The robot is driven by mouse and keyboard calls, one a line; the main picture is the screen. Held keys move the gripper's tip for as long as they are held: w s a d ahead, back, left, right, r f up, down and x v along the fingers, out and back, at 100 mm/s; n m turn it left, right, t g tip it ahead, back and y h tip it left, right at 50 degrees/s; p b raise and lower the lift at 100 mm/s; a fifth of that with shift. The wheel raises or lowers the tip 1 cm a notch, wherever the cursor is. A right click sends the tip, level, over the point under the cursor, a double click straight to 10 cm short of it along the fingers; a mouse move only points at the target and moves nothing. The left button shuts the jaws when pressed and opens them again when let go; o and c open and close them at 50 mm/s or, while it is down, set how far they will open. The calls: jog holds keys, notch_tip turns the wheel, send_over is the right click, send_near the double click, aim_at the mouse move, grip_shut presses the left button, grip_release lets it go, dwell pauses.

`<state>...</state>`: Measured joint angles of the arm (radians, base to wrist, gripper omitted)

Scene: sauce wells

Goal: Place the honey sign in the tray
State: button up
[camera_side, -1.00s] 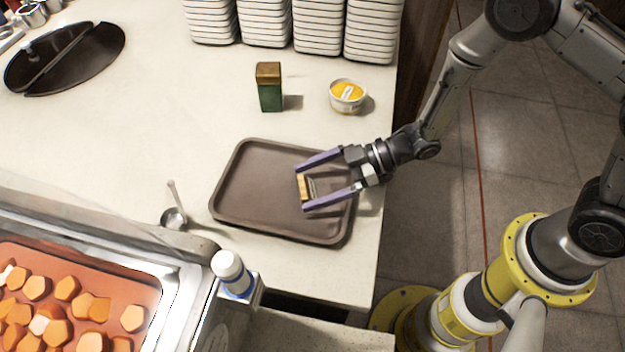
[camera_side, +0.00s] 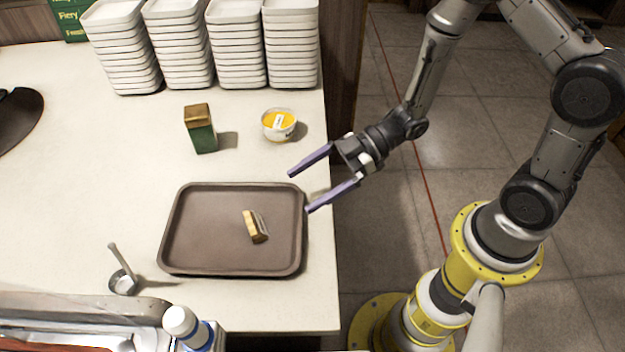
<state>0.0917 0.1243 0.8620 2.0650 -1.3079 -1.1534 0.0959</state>
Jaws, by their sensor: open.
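A small tan and dark block, which seems to be the honey sign (camera_side: 254,227), lies in the brown tray (camera_side: 190,230), right of its middle. Any lettering on it is too small to read. My gripper (camera_side: 298,192) is open and empty. Its purple fingers point left, above and near the tray's upper right corner, apart from the block.
A green box with a brown top (camera_side: 201,130) and a tub with yellow contents (camera_side: 279,124) stand behind the tray. Stacks of white dishes (camera_side: 235,45) line the back. A ladle (camera_side: 123,280) lies left of the tray, and a white-capped bottle (camera_side: 185,325) stands at the front.

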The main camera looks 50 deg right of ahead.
jog(key=shift+d+r, duration=0.1)
jog(key=shift+d, duration=0.1)
jog(key=w+d+r+m+t+h, duration=0.3)
jog(key=d+r+h, duration=0.3)
jog(key=d, duration=0.2)
jog(key=w+d+r+m+t+h, duration=0.2)
jog(key=w+d+r+m+h, duration=0.1)
jog(key=d+r+h, duration=0.3)
jog(key=s+d+r+m+g+h, duration=0.2)
jog(key=s+d+r+m, duration=0.35)
jog(key=s, duration=0.45)
jog(key=s+a+m+g+y, duration=0.1)
jog(key=s+a+m+g, duration=0.1)
jog(key=s, duration=1)
jog(key=shift+a+r, duration=0.2)
jog(key=shift+a, duration=0.45)
